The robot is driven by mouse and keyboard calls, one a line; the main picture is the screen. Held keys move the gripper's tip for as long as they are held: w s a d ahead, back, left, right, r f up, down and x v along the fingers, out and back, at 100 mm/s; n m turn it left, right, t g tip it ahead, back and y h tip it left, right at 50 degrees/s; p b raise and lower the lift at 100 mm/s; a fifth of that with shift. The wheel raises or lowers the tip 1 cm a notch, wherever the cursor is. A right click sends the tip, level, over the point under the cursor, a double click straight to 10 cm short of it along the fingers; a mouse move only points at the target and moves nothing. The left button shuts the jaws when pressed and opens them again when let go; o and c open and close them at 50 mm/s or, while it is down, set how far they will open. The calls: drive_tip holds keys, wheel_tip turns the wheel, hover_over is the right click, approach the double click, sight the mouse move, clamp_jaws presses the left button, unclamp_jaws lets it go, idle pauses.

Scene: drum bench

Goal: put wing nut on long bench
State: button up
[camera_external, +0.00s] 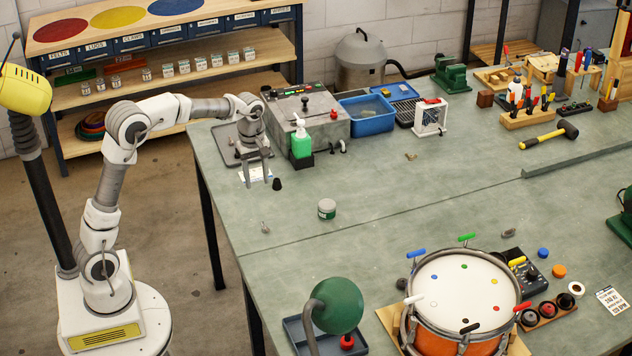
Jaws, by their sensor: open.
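The long bench (370,190) is a large grey-green worktop filling most of the view. My gripper (258,182) is open with its fingers pointing down over the bench's left end. I see nothing between the fingers. I cannot pick out the wing nut for certain. A small brownish piece (411,156) on the middle of the bench may be it. A small metal piece (265,227) near the left edge is another possible one. Both lie apart from my gripper and are too small to identify.
A black cone-shaped piece (277,184) stands just right of my gripper. A green bottle (302,141) and a grey machine (305,110) are behind it. A lidded jar (327,209) stands front right, and a drum (462,295) at the front. The bench middle is mostly clear.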

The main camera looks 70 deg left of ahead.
drive_tip(key=w+a+n, duration=0.1)
drive_tip(key=a, duration=0.1)
drive_tip(key=b, duration=0.1)
hover_over(265, 224)
drive_tip(key=f, duration=1.2)
drive_tip(key=shift+s+f, duration=0.1)
drive_tip(key=shift+s, duration=0.15)
drive_tip(key=shift+w+f+b, duration=0.15)
drive_tip(key=shift+f+b, duration=0.3)
drive_tip(key=shift+f, duration=2.65)
drive_tip(key=shift+r, duration=0.1)
clamp_jaws()
